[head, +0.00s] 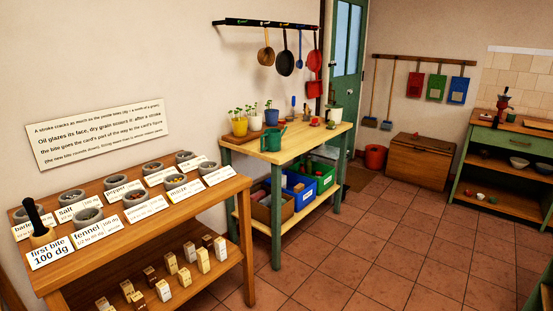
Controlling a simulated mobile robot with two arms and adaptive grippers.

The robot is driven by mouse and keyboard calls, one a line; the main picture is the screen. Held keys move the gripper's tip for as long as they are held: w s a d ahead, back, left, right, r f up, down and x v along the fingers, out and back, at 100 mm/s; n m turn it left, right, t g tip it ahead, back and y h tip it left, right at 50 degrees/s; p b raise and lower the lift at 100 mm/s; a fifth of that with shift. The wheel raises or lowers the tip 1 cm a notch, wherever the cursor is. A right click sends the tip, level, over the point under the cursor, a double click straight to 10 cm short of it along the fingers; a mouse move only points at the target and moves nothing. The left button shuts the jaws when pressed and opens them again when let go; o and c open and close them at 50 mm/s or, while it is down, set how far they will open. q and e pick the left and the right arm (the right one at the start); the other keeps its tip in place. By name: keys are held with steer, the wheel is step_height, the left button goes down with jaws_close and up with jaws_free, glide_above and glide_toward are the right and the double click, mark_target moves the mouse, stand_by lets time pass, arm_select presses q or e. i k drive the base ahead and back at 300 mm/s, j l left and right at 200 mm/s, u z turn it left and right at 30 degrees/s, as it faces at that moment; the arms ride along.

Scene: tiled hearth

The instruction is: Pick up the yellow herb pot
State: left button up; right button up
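The yellow herb pot (240,126) stands upright at the left end of the wooden bench (300,143) with green legs, with green sprouts rising from it. A white pot (256,123) and a blue pot (272,117), both with sprouts, stand to its right. A green watering can (272,139) is on the bench in front of them. Neither of my grippers shows in the head view.
A nearer wooden table (150,225) at the left holds several stone bowls and cards, with small boxes on its lower shelf. Crates, including a blue one (301,190), sit under the bench. The tiled floor (350,250) is clear in the middle. A wooden chest (420,160) stands at the back.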

mark_target(240, 126)
steer(key=i+l+z, duration=0.15)
steer(key=i+z, duration=0.2)
steer(key=i, duration=0.45)
steer(key=i+z, duration=0.3)
steer(key=i, duration=0.5)
